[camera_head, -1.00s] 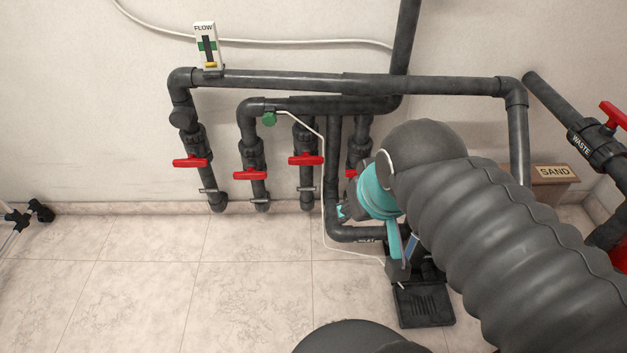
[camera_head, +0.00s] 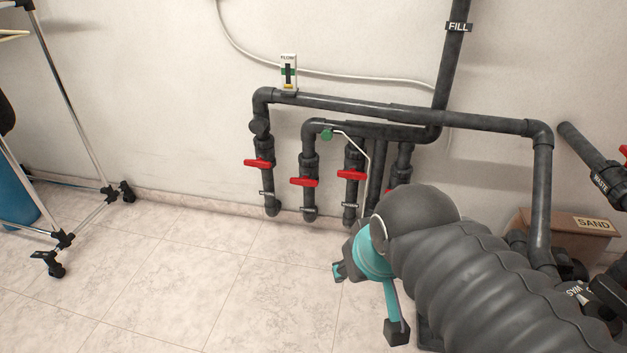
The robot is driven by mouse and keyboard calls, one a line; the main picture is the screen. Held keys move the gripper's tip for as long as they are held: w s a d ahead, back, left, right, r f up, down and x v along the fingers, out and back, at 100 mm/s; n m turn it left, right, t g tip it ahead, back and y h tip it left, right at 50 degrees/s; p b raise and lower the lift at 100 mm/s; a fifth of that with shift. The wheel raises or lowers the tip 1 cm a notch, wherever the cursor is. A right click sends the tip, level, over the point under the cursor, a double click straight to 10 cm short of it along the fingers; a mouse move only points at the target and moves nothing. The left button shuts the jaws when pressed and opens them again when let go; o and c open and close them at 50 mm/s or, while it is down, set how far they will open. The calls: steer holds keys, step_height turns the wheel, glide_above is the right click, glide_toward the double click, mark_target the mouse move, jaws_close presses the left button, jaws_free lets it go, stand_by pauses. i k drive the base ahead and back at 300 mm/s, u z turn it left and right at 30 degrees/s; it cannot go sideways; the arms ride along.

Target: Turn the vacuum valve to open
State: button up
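Several valves with red handles sit on dark vertical pipes along the wall: a left one (camera_head: 258,162), a second (camera_head: 304,181), a third (camera_head: 352,174) and a fourth (camera_head: 398,187), mostly hidden behind my arm. No vacuum label is readable, so I cannot tell which is the vacuum valve. The three clear handles lie roughly crosswise to their pipes. My gripper (camera_head: 367,300), teal with dark tips, is in front of and below the valves, apart from them. Its fingers look spread, with nothing seen between them.
A wheeled metal rack (camera_head: 85,130) stands at the left. A flow gauge (camera_head: 289,73) sits on the upper pipe. A box marked SAND (camera_head: 570,228) and a waste pipe (camera_head: 590,165) are at the right. The tiled floor (camera_head: 190,270) left of my arm is clear.

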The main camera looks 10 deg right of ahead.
mark_target(353, 174)
steer(key=u, duration=0.7)
steer(key=i, duration=0.85)
steer(key=z, duration=1.05)
